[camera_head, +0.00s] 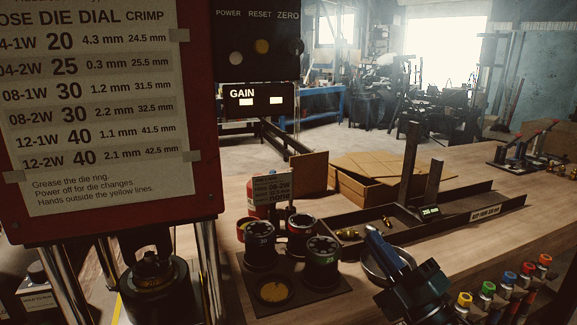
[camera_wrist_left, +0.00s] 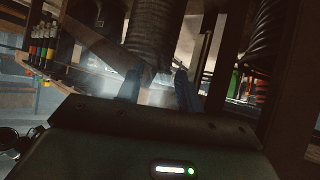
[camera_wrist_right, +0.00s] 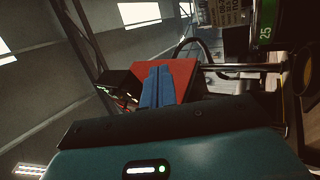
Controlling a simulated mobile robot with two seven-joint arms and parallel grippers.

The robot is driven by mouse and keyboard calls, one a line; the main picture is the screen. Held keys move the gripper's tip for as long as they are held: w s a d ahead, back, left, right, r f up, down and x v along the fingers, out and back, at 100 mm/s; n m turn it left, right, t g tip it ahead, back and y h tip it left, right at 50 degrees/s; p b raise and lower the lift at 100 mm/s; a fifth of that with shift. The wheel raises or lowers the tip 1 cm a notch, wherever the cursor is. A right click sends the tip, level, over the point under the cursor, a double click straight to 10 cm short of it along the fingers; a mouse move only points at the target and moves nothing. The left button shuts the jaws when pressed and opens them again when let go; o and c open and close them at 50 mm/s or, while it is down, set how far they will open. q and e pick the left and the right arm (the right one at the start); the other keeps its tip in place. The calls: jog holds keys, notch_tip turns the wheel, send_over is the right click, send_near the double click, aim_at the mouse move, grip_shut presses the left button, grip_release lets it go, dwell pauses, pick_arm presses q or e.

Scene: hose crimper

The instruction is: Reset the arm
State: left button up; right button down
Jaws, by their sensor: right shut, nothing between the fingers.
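My right gripper (camera_head: 372,236) is in the lower right of the head view, above the wooden bench (camera_head: 470,238). Its blue fingers point up and to the left, over a round metal dish (camera_head: 372,268) that it partly hides. In the right wrist view the fingers (camera_wrist_right: 157,87) lie side by side, shut and empty, with a red panel (camera_wrist_right: 190,75) behind them. My left gripper is outside the head view.
The red-framed crimper with its chart (camera_head: 90,110) fills the left. A tray (camera_head: 390,232) with brass fittings and a cardboard box (camera_head: 370,185) lie behind. Coloured-cap markers (camera_head: 505,290) line the right edge.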

jog(key=s+f+m+g+h, duration=0.1)
jog(key=s+f+m+h, duration=0.2)
jog(key=f+m+h, duration=0.65)
jog(key=s+f+m+g, duration=0.4)
jog(key=s+f, duration=0.4)
jog(key=f, duration=0.4)
jog(key=s+f+m+g+p, duration=0.1)
jog(key=s+f+m+g, duration=0.3)
jog(key=s+f+m, duration=0.3)
notch_tip(320, 180, down, 5)
jog(key=shift+s+a+r+h, duration=0.15)
jog(key=shift+s+a+h, duration=0.2)
jog(key=shift+s, duration=0.55)
